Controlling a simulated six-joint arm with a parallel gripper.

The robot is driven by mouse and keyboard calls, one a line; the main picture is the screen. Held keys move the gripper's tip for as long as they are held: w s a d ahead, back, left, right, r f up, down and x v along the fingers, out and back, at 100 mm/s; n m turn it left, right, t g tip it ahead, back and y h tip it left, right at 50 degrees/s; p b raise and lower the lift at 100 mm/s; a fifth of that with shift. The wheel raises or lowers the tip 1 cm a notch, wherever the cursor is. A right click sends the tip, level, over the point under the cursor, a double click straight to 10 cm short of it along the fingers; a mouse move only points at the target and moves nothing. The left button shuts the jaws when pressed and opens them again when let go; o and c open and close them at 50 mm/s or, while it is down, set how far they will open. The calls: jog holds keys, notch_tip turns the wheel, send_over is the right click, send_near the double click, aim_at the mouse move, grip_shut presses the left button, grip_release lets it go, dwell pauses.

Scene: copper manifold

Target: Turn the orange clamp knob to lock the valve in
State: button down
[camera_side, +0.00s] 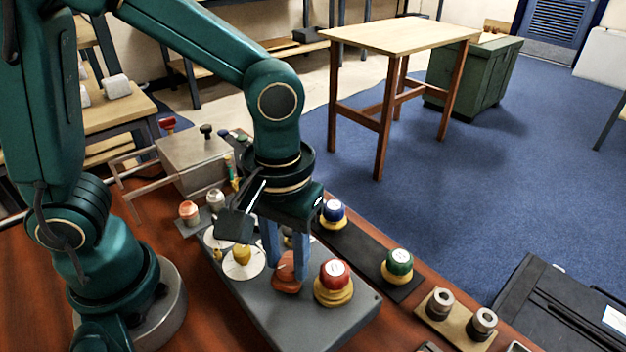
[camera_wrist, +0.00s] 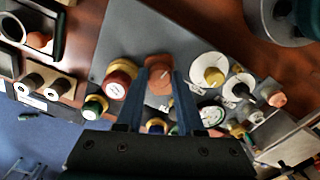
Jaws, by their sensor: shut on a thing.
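The orange clamp knob (camera_side: 286,273) stands on the grey manifold block (camera_side: 318,329), between the blue fingers of my gripper (camera_side: 287,265). My gripper points down and is shut on the knob; its fingers hide part of the knob's sides. The wrist view shows the knob (camera_wrist: 159,72) between the two fingers (camera_wrist: 159,80). A valve with a red cap and yellow base (camera_side: 334,283) stands upright on the block, just right of the knob in the side view. It also shows left of the knob in the wrist view (camera_wrist: 120,78).
A yellow knob on a white disc (camera_side: 242,256) is left of my fingers. Blue-capped (camera_side: 333,213) and green-capped (camera_side: 398,264) valves stand on a black strip behind. A tan holder with metal cylinders (camera_side: 460,325) is at right. A grey box (camera_side: 192,160) stands at the back left.

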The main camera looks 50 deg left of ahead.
jog(key=m, duration=0.4)
jog(key=shift+m, duration=0.3)
jog(key=m, duration=0.3)
jog(key=shift+m, duration=0.3)
jog(key=m, duration=0.3)
jog(key=shift+m, duration=2.2)
jog(key=c, duration=0.5)
grip_release()
